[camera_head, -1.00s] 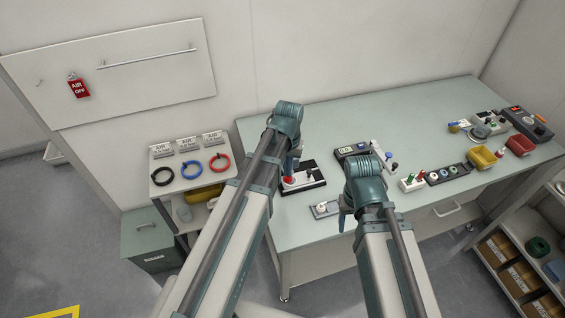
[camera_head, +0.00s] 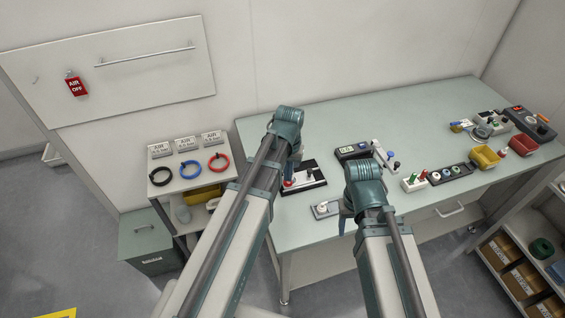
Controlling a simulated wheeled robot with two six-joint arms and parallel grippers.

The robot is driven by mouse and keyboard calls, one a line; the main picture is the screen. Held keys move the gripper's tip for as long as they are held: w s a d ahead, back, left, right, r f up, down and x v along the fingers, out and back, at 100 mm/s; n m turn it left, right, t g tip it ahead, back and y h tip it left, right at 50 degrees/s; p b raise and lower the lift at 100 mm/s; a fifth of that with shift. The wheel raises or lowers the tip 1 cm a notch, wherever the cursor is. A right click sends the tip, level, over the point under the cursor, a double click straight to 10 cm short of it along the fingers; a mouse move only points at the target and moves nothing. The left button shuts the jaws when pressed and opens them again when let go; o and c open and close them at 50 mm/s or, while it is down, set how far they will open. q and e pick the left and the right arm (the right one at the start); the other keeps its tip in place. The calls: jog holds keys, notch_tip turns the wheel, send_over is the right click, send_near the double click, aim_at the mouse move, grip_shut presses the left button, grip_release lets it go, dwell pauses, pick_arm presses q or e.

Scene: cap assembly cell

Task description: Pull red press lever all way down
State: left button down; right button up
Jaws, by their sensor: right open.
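The press is a black and white block (camera_head: 311,178) at the table's front left. The red lever end (camera_head: 288,183) shows at the block's left side, partly hidden behind my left arm. My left gripper (camera_head: 292,171) points down at the red lever end, close to it or touching; its fingers are too small and covered to tell whether they are open or shut. My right gripper (camera_head: 343,222) is open and points down near the table's front edge, apart from the lever, beside a small grey plate with a white knob (camera_head: 324,208).
The green table (camera_head: 330,130) is clear behind the press. A black display unit (camera_head: 352,152), a white rack with a lever (camera_head: 380,155) and a black tray of round parts (camera_head: 450,173) stand to the right. Yellow (camera_head: 484,158) and red (camera_head: 523,146) bins sit farther right.

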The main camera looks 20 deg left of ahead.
pick_arm(q)
jog(key=shift+f, duration=0.15)
jog(key=shift+f+b, duration=0.7)
jog(key=shift+f, duration=0.15)
jog(key=shift+w+f+b, duration=0.15)
jog(key=shift+f+b, duration=0.5)
jog(key=shift+b, duration=0.15)
jog(key=shift+r, duration=0.15)
